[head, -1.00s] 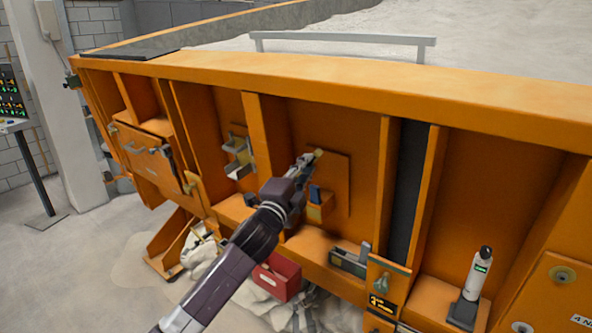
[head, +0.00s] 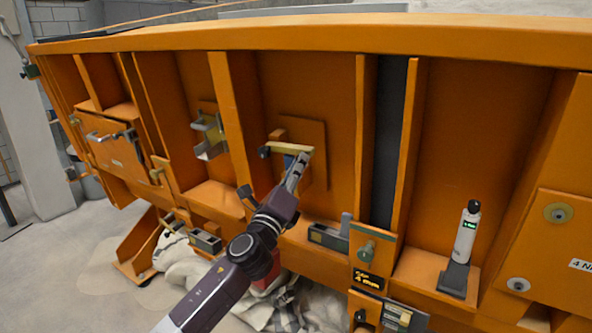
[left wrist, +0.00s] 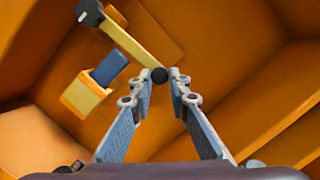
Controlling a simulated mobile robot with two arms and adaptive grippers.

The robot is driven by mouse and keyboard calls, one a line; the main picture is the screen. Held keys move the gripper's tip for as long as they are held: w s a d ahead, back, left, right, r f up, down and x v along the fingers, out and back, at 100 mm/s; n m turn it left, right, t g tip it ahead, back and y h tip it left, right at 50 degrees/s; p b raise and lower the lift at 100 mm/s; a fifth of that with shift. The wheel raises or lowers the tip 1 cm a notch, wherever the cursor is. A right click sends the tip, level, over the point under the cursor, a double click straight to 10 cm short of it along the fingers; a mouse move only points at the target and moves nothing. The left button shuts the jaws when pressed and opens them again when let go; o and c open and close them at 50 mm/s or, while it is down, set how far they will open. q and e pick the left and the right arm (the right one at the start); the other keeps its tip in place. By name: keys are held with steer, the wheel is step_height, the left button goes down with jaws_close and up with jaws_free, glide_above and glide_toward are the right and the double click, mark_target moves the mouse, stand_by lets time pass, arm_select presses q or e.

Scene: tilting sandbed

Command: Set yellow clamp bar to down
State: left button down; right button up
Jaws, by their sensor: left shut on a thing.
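The yellow clamp bar (head: 292,149) is mounted on a square orange plate on the front of the sandbed. It lies about level in the head view, with a dark knob at its left end. In the left wrist view the bar (left wrist: 128,38) runs diagonally to a black ball at its near end. My left gripper (head: 303,160) is shut at the bar's right end; its fingertips (left wrist: 158,82) close around the black ball. A blue piece in a small yellow-orange block (left wrist: 85,95) sits beside the bar. My right gripper is not in view.
Orange upright ribs (head: 235,115) flank the bay. A grey bracket (head: 208,135) is to the left, and a grey block (head: 330,236) is on the ledge to the lower right. A white handheld device (head: 466,235) stands farther right. White sacks (head: 185,262) lie on the floor below.

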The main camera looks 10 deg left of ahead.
arm_select(q)
steer(key=shift+w+f+m+h+b, duration=0.1)
steer(key=shift+f+m+h+b, duration=0.2)
steer(key=shift+f+m+b, duration=0.25)
steer(key=c, duration=1.8)
jaws_free()
steer(key=v, duration=1.2)
steer(key=shift+f, duration=0.15)
